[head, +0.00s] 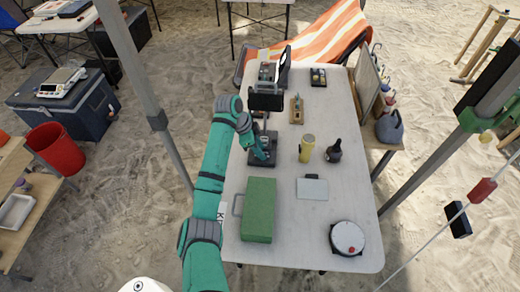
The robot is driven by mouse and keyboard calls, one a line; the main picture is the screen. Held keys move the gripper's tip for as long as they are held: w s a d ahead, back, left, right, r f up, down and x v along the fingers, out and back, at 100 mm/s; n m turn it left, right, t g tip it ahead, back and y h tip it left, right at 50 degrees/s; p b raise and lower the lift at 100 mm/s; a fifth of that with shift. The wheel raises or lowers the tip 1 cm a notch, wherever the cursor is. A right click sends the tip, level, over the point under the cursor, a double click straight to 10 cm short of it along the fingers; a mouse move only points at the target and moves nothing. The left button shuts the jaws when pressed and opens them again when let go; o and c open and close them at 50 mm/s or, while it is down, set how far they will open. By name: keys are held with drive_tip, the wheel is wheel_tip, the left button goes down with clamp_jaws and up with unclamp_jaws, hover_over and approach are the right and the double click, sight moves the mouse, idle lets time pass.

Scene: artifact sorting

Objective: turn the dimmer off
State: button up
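My teal arm reaches up from the bottom of the head view and bends down at its wrist. My gripper (266,156) is at the low base of a dark stand on the table's left side. The stand has a dark base (255,160) and a black upper part (266,101). The gripper and wrist cover much of the base. The fingers are too small and too hidden to tell whether they are open or shut, or touching anything. I cannot make out the dimmer; it may be hidden behind my gripper or be too small to see.
A metal pole (140,75) stands left of the table. The table's front middle is clear.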

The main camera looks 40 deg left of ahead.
clamp_jaws()
